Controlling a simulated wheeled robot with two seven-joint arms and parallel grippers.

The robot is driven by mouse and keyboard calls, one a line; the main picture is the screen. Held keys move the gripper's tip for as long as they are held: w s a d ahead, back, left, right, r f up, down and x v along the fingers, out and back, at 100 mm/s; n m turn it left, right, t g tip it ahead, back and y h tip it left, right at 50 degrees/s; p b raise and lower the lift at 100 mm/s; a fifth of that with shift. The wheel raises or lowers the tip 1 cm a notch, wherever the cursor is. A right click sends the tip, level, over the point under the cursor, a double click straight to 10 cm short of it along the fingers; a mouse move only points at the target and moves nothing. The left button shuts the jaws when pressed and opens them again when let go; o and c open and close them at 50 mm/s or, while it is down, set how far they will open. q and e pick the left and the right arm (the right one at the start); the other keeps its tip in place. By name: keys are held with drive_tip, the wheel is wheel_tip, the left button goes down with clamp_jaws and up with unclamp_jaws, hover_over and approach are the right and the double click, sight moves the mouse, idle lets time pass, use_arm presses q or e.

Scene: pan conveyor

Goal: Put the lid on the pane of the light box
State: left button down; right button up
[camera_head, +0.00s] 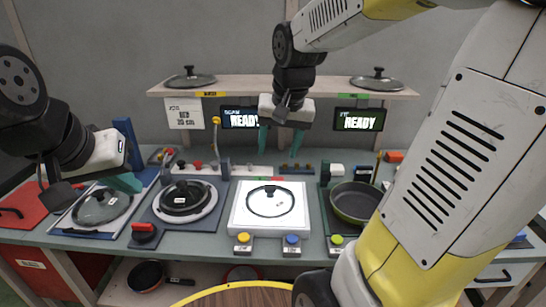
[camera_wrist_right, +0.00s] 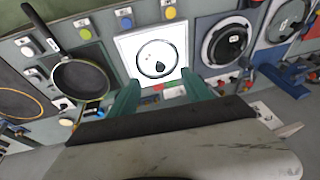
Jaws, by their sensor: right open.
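The light box (camera_head: 238,222) is a white square unit in the middle of the bench, and it also shows in the right wrist view (camera_wrist_right: 128,46). A clear lid (camera_head: 270,203) with a thin dark rim and dark knob lies on its bright pane, within the pane's edges; the same lid shows in the right wrist view (camera_wrist_right: 157,62). My right gripper (camera_head: 280,146) is open and empty, raised above and behind the light box, apart from the lid. My left gripper (camera_head: 125,182) is at the left, over the bench near a grey lid (camera_head: 100,208); its opening is unclear.
A dark lidded pot (camera_head: 184,198) stands left of the light box, and an open pan (camera_head: 355,202) stands right. Two lids (camera_head: 190,78) (camera_head: 377,80) rest on the back shelf (camera_head: 290,88). Buttons (camera_head: 292,240) line the front. My right arm hides the bench's right side.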

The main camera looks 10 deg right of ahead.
drive_tip(key=s+a+r+n+t+y, duration=0.1)
drive_tip(key=s+r+n+t, duration=0.1)
drive_tip(key=s, duration=0.9)
drive_tip(key=shift+s+r+n, duration=0.2)
drive_tip(key=shift+r+n, duration=0.05)
drive_tip(key=shift+n, duration=0.45)
